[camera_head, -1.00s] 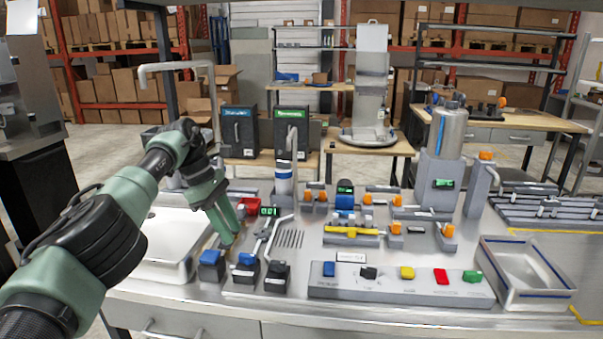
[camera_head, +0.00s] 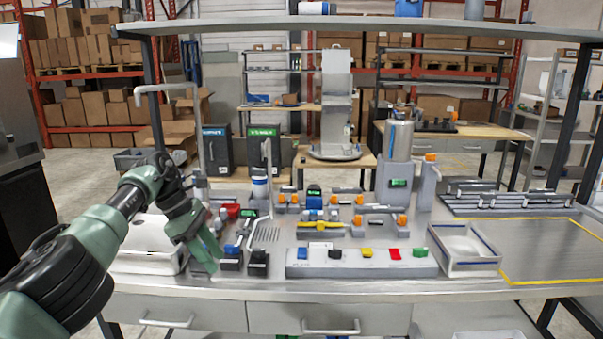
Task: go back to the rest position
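My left arm comes in from the left edge, and my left gripper (camera_head: 209,253) hangs with its green fingers pointing down. It is over the left part of the steel counter (camera_head: 330,288), between the white sink basin (camera_head: 148,262) and the small blocks with blue and black tops. From this angle I cannot tell whether the fingers are open or shut, and nothing clearly shows between them. My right gripper is not in view.
A button strip (camera_head: 362,264) with coloured buttons lies at the counter's front. An open-topped tray (camera_head: 472,268) stands right of it. A yellow-outlined area (camera_head: 550,250) at the right is clear. A grey dispenser (camera_head: 393,182) stands behind, and a shelf (camera_head: 370,27) spans above.

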